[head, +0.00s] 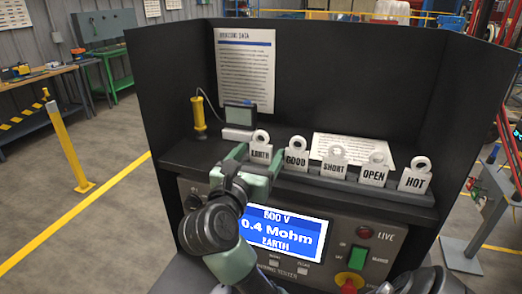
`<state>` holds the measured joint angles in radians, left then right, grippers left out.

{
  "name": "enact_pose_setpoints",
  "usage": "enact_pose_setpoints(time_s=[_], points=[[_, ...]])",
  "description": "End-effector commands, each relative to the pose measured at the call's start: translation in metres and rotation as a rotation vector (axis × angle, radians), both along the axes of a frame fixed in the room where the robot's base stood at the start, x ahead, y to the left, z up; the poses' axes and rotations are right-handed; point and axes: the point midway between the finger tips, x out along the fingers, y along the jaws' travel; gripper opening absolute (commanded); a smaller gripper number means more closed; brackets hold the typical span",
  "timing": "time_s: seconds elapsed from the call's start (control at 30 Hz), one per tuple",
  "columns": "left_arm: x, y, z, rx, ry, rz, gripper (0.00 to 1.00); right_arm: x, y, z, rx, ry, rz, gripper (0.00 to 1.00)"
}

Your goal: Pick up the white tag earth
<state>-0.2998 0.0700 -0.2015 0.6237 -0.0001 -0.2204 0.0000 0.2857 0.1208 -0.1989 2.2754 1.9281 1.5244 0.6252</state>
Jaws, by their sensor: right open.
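The white tag marked EARTH (261,152) stands at the left end of a row of white tags on the black shelf. It has a ring at its top. My right gripper (255,160) is open at this tag, with its fingers to either side of the tag's lower part. I cannot tell whether the fingers touch it. The gripper and wrist hide the tag's foot and part of the shelf edge. My left gripper is not in view.
Tags GOOD (296,155), SHORT (334,165), OPEN (374,172) and HOT (414,178) stand to the right. A yellow-handled probe (198,116) and small grey device (240,116) are behind left. The tester screen (284,236) is below. Black panels enclose the shelf's back and sides.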

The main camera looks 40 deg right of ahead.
Motion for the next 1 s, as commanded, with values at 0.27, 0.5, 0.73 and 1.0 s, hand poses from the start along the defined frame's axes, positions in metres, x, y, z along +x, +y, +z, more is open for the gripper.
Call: enact_pose_setpoints(time_s=[0.27, 0.5, 0.73, 1.0], points=[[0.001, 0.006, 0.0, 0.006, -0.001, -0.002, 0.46, 0.0, 0.0, 0.0, 0.0, 0.0, 0.0, 0.24], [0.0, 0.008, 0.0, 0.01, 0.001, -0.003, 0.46, 0.0, 0.001, 0.0, -0.001, 0.0, 0.0, 0.24], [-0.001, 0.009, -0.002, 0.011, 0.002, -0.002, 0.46, 0.0, 0.001, 0.012, 0.001, -0.005, 0.0, 0.24], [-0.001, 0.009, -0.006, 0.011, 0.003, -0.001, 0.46, 0.0, 0.001, 0.071, 0.004, -0.014, 0.001, 0.24]])
